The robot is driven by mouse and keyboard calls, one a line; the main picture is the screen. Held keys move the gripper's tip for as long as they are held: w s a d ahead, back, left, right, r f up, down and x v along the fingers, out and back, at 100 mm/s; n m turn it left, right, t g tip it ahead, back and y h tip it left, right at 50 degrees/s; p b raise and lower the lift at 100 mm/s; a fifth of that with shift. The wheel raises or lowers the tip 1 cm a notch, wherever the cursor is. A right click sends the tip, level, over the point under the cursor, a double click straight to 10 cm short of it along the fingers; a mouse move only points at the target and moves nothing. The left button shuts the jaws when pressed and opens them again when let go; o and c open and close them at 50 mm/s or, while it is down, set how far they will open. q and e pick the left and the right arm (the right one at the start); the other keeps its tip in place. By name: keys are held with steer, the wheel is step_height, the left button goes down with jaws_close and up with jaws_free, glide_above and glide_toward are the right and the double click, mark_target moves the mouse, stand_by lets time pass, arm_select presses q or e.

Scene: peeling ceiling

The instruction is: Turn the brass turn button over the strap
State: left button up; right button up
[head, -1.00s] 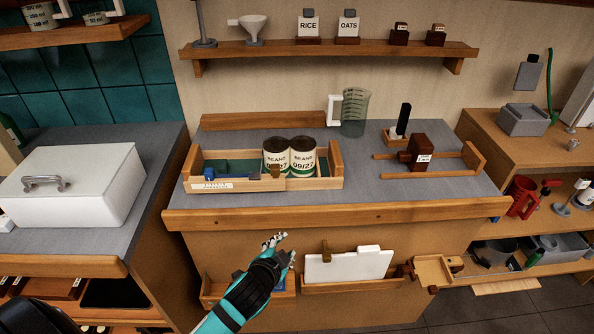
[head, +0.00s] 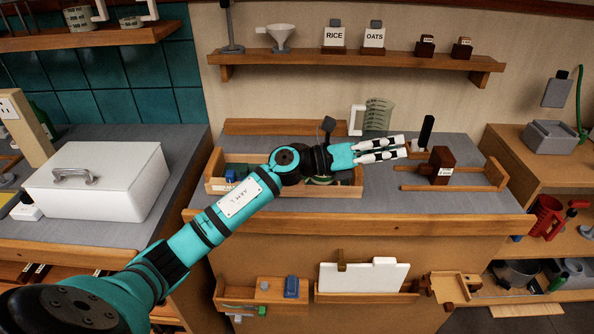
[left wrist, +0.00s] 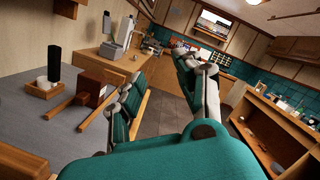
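My left gripper (head: 402,147) reaches across the counter from the left, its two pale fingers apart with nothing between them. Another brass-coloured piece on the tray is hidden behind my arm. I cannot make out a strap. My right gripper is out of view.
A dark wooden block (head: 441,162) on rails and a black upright piece (head: 426,130) stand right of my fingers. A measuring jug (head: 378,114) is behind them. A white box (head: 95,185) sits on the left counter. The counter's front strip is clear.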

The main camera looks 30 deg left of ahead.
arm_select(q)
steer(key=s+a+r+m+g+y, duration=0.1)
steer(key=s+a+m+g+y, duration=0.2)
steer(key=a, duration=0.6)
steer(key=s+a+r+m+g+y, duration=0.1)
steer(key=a+m+g+y, duration=0.3)
steer(key=a, duration=0.6)
steer(key=s+a+m+g+y, duration=0.25)
steer(key=a+y, duration=0.25)
steer(key=a, duration=0.4)
steer(key=shift+n+g, duration=0.25)
steer(key=p+x, duration=0.1)
steer(key=x, duration=0.4)
steer(key=p+x, duration=0.1)
steer(key=x, duration=0.5)
steer(key=w+p+x, duration=0.1)
steer(key=x, duration=0.5)
steer(key=shift+w+d+r, duration=0.1)
steer(key=shift+d, duration=0.3)
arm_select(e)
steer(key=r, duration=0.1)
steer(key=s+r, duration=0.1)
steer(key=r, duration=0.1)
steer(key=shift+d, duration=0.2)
arm_select(q)
jaws_close()
